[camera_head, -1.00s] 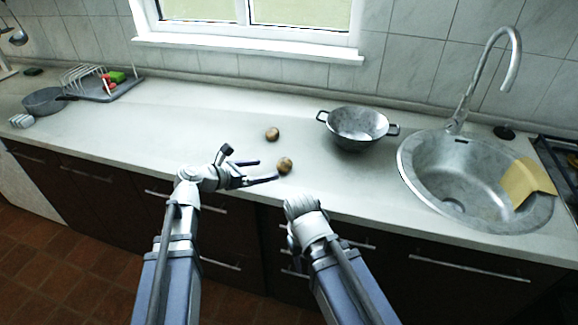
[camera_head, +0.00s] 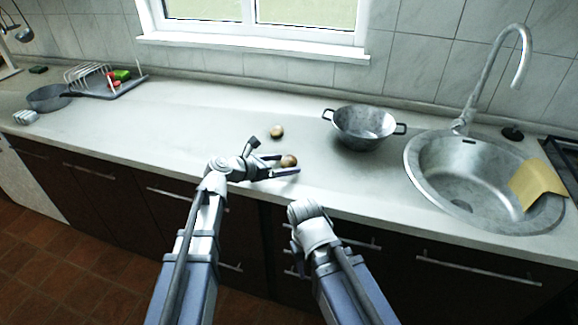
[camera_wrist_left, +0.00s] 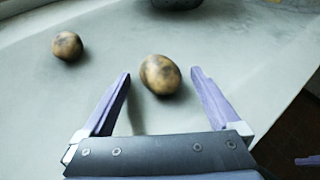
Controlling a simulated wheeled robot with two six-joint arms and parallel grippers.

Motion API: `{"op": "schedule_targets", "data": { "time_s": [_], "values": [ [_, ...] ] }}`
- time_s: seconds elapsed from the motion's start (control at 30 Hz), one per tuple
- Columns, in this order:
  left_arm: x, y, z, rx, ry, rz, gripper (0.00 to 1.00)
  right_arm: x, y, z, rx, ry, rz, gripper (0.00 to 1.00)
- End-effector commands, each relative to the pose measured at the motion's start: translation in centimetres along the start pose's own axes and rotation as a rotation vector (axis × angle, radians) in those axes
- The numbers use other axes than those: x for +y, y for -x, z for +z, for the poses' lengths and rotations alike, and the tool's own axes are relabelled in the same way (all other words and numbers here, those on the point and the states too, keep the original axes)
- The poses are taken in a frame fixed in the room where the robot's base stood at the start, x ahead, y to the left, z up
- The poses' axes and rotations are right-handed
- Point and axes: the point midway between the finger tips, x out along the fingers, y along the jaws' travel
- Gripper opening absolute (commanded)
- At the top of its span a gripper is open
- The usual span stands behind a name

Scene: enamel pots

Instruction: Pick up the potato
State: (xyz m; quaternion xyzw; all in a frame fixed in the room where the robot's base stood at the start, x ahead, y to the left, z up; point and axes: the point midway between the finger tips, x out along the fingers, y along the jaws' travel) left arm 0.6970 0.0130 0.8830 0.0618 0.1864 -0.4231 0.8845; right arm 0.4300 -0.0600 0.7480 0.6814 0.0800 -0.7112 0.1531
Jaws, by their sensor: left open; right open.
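A brown mottled potato (camera_head: 288,161) lies on the worktop close to its front edge. In the left wrist view this potato (camera_wrist_left: 160,75) sits between the fingertips, with a gap on each side. A second potato (camera_head: 277,132) lies farther back on the worktop; it shows at the upper left of the left wrist view (camera_wrist_left: 67,46). My left gripper (camera_head: 289,164) is open and low over the worktop, its fingers reaching to either side of the nearer potato. My right gripper (camera_head: 298,250) hangs in front of the counter edge, its fingers mostly hidden by its own wrist.
A grey two-handled colander (camera_head: 364,128) stands right of the potatoes. A round sink (camera_head: 430,175) with a tall tap (camera_head: 488,80) and a yellow cloth (camera_head: 536,183) is farther right. A pan (camera_head: 48,98) and dish rack (camera_head: 100,85) stand far left. The worktop between is clear.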

Motion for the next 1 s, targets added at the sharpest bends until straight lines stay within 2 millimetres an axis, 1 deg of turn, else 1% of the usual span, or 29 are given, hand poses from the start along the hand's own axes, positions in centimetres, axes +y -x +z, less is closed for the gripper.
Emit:
{"op": "schedule_targets", "data": {
  "time_s": [0.03, 0.2, 1.0],
  "values": [
    [0.02, -0.27, -0.02, 0.000, 0.000, 0.000, 0.97, -0.01, -0.13, -0.01, 0.000, 0.000, 0.000, 0.50],
    [-0.03, -0.16, 0.04, 0.000, 0.000, 0.001, 0.97, 0.00, -0.02, 0.00, 0.000, 0.000, 0.000, 0.50],
    [-0.03, -0.14, 0.01, 0.001, 0.000, 0.000, 0.07, 0.00, -0.02, 0.00, 0.000, 0.000, 0.000, 0.50]
  ]
}}
